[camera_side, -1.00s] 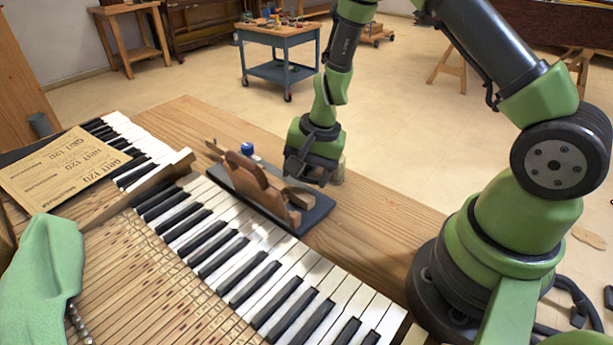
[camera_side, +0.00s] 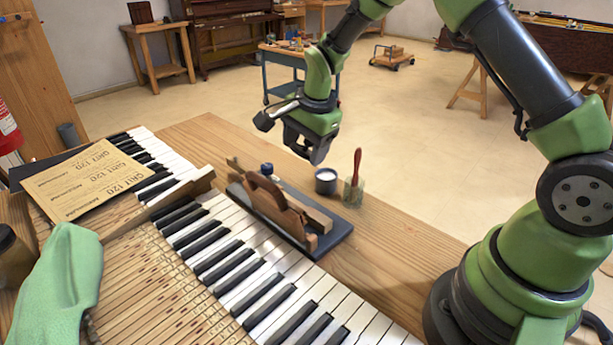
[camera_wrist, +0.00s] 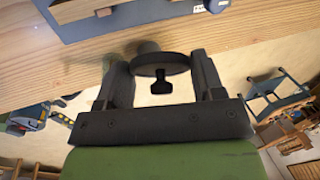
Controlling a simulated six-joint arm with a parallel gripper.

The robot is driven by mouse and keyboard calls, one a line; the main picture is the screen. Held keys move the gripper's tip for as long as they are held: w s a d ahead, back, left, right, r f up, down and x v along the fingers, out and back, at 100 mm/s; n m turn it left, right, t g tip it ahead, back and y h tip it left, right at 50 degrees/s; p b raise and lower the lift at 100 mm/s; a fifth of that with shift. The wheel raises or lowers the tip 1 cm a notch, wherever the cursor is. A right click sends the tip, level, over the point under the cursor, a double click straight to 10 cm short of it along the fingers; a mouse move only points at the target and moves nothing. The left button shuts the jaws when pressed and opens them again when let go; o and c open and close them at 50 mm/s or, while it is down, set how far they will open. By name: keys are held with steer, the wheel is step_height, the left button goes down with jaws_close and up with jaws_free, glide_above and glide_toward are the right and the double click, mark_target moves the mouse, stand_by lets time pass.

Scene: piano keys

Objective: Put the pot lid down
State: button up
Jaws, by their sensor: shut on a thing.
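My gripper (camera_side: 312,152) is above the bench's back edge in the side view. In the wrist view, my gripper (camera_wrist: 163,78) is shut on a dark round pot lid (camera_wrist: 160,64), with a finger at each side of its rim. A small dark knob stands out from the lid. In the side view I cannot clearly tell the lid from the dark fingers. A small pot (camera_side: 326,182) with a pale wall and dark inside stands open on the bench, below and slightly right of my gripper.
A red-handled brush (camera_side: 356,166) stands in a glass jar (camera_side: 353,193) right of the pot. Piano keys (camera_side: 235,245) fill the front. Bare wood (camera_side: 395,245) is at right.

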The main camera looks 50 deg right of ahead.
mark_target(303, 174)
steer(key=w+d+f+m+g+h, duration=0.1)
steer(key=w+d+m+h, duration=0.1)
steer(key=w+d+m, duration=0.75)
steer(key=a+f+m, duration=0.1)
steer(key=f, duration=0.2)
steer(key=s+f+m, duration=0.1)
steer(key=f, duration=0.2)
steer(key=s+a+f+m, duration=0.1)
steer(key=f, duration=0.2)
steer(key=shift+a+f, duration=0.3)
steer(key=shift+a, duration=0.05)
steer(key=shift+f, duration=0.1)
steer(key=o, duration=1)
steer(key=shift+c, duration=0.2)
